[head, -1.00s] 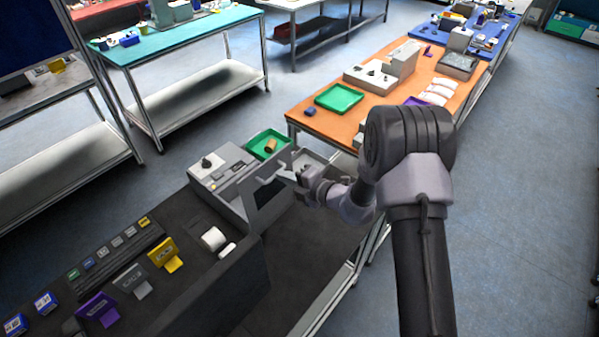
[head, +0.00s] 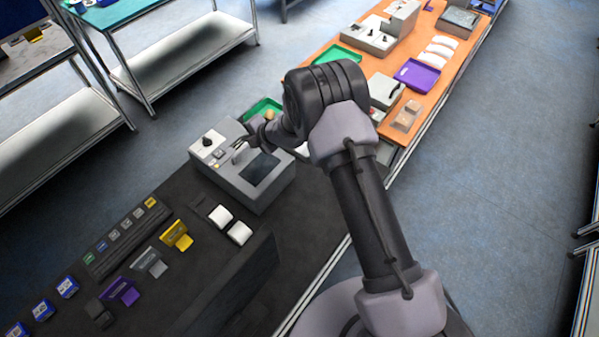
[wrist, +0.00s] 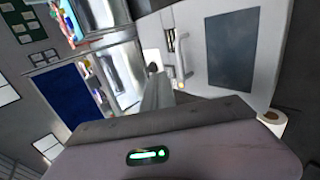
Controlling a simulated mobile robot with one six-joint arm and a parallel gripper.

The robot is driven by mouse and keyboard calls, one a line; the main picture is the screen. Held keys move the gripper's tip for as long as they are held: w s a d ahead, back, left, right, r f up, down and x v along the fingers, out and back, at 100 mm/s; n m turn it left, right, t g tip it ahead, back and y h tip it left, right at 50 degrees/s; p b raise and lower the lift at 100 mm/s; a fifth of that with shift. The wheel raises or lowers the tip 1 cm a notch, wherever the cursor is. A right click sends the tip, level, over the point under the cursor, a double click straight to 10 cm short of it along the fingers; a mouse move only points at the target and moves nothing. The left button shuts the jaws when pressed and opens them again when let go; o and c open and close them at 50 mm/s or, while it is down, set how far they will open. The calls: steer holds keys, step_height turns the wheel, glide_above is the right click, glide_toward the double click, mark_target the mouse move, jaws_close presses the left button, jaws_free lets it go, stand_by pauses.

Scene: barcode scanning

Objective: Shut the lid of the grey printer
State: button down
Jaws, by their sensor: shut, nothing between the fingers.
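The grey printer (head: 232,186) stands on the dark bench, left of centre in the head view. Its lid (head: 261,170), with a dark window, lies down over the body and looks flush; no gap shows. The lid and its dark window also fill the upper right of the wrist view (wrist: 232,52), with a pale handle (wrist: 180,68) beside the window. My gripper (head: 246,144) is shut and empty, at the printer's back edge close to the handle. I cannot tell whether it touches the lid. My wrist partly hides the printer's far right corner.
A green tray (head: 262,106) lies just behind the printer. White label rolls (head: 230,226) and yellow, grey and purple card holders (head: 176,236) stand on the bench in front. An orange-topped table (head: 425,108) with trays and boxes stands to the right.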

mark_target(242, 149)
steer(key=b+x, duration=0.1)
steer(key=x, duration=0.2)
steer(key=b+x, duration=0.2)
steer(key=x, duration=0.2)
steer(key=shift+s+f, duration=0.1)
steer(key=shift+f, duration=0.35)
steer(key=shift+w+a+f+b, duration=0.2)
steer(key=shift+f+b, duration=0.25)
steer(key=shift+w+a+f+b, duration=0.2)
steer(key=shift+f+b, duration=0.25)
steer(key=shift+f, duration=0.05)
steer(key=v, duration=1.7)
steer(key=shift+r, duration=0.2)
steer(key=shift+s+d, duration=0.1)
steer(key=shift+d, duration=0.05)
